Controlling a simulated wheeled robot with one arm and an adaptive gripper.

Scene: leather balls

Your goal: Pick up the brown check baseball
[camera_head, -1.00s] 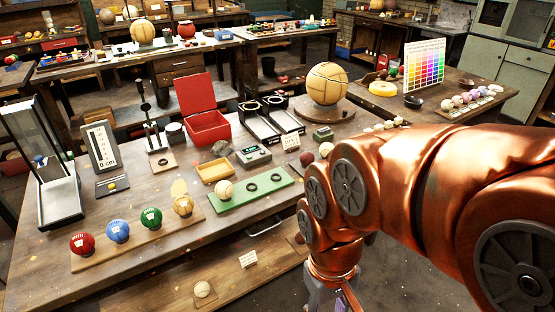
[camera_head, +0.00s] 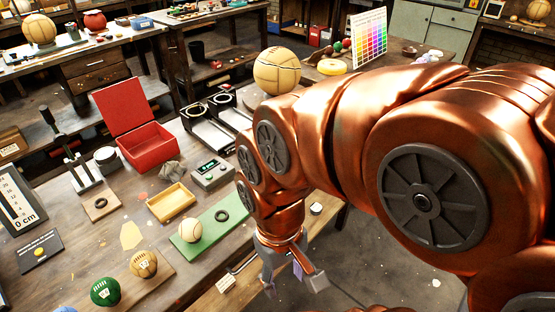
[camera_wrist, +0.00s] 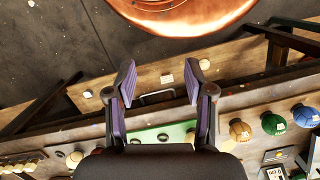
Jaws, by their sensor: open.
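A tan-brown ball with a pale mark (camera_head: 143,264) sits at the end of a wooden rack beside a green ball (camera_head: 105,291); it best fits the brown check baseball, though its pattern is too small to be sure. It also shows in the wrist view (camera_wrist: 240,130), right of my gripper. My gripper (camera_head: 293,285) is open and empty, right of the rack near the bench's front edge. In the wrist view its two fingers (camera_wrist: 160,82) stand apart with nothing between them. A cream ball (camera_head: 190,230) sits on a green board.
The green board (camera_head: 228,208) holds a black ring (camera_head: 221,215). A yellow tray (camera_head: 171,203), a grey meter (camera_head: 212,173) and a red open box (camera_head: 147,148) stand behind. A large ball (camera_head: 277,72) stands further back. A lower shelf (camera_head: 205,303) lies below the bench edge.

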